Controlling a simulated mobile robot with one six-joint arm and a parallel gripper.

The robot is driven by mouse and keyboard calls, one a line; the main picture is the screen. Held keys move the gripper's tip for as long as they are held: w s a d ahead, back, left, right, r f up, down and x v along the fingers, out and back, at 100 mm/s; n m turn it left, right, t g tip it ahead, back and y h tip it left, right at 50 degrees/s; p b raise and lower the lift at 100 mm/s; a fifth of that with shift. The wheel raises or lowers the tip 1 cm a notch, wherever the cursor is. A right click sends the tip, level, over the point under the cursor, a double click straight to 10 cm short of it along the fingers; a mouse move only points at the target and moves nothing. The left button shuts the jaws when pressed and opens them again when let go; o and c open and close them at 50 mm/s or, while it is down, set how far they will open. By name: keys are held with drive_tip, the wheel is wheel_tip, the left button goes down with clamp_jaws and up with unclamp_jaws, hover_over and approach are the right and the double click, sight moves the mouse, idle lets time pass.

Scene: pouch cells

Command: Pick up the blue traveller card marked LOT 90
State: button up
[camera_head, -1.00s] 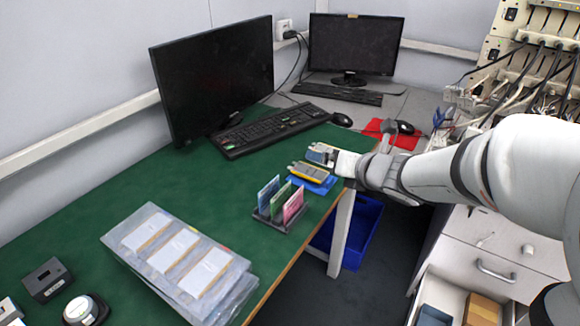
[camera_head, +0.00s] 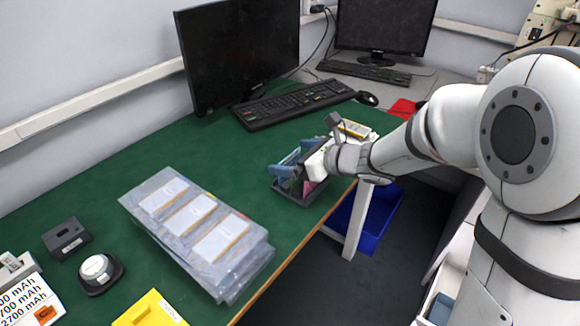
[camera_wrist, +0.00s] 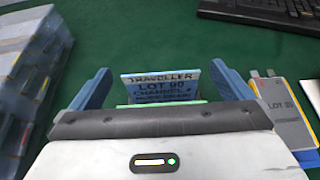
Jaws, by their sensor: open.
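The blue traveller card (camera_wrist: 160,86) reads LOT 90 in the wrist view and stands upright between my two blue fingers. My gripper (camera_wrist: 160,70) is open, with one finger on each side of the card and a visible gap to each. A green card's edge (camera_wrist: 160,103) shows just on the near side of it. In the head view my gripper (camera_head: 290,162) is over the dark card rack (camera_head: 298,196), and a pink card (camera_head: 312,187) shows at the rack's near side. My gripper largely hides the blue and green cards there.
A clear tray stack with pouch cells (camera_head: 240,278) lies left of the rack. A loose silver cell with yellow edges (camera_wrist: 284,110) lies right of the gripper in the wrist view. A keyboard (camera_head: 290,103) and monitor (camera_head: 237,52) stand behind.

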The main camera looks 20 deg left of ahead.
drive_tip(key=shift+a, duration=0.1)
drive_tip(key=c, duration=1)
